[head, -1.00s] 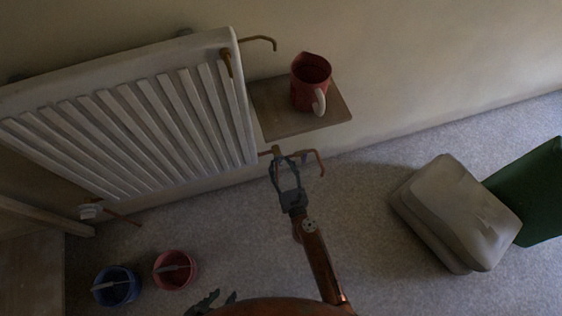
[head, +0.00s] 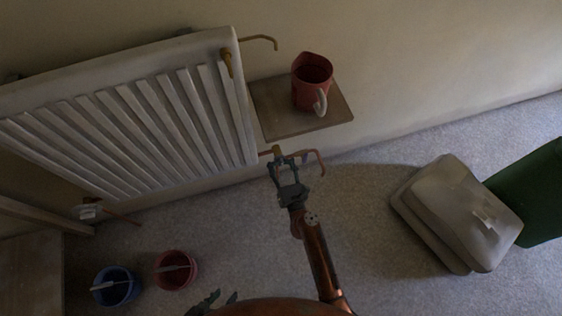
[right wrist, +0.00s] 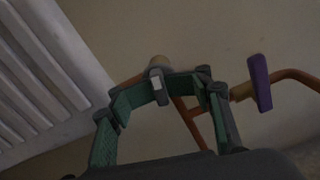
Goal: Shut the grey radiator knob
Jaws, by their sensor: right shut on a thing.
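The grey radiator knob (right wrist: 160,86) shows in the right wrist view, with a pale mark on its face. It sits at the lower right corner of the white radiator (head: 150,120), by the copper pipe. My right gripper (head: 281,157) reaches up to it in the head view. In the right wrist view its green fingers (right wrist: 160,90) close on the knob from both sides. The fingers hide part of the knob. A purple handle (right wrist: 260,82) is on the pipe to the right, apart from the fingers. My left gripper (head: 219,298) looks open and empty at the bottom edge.
A shelf (head: 285,125) with a red jug (head: 311,80) is just above the right gripper. A white knob (head: 88,212) is at the radiator's lower left. Blue (head: 116,286) and red (head: 175,270) buckets stand on the floor.

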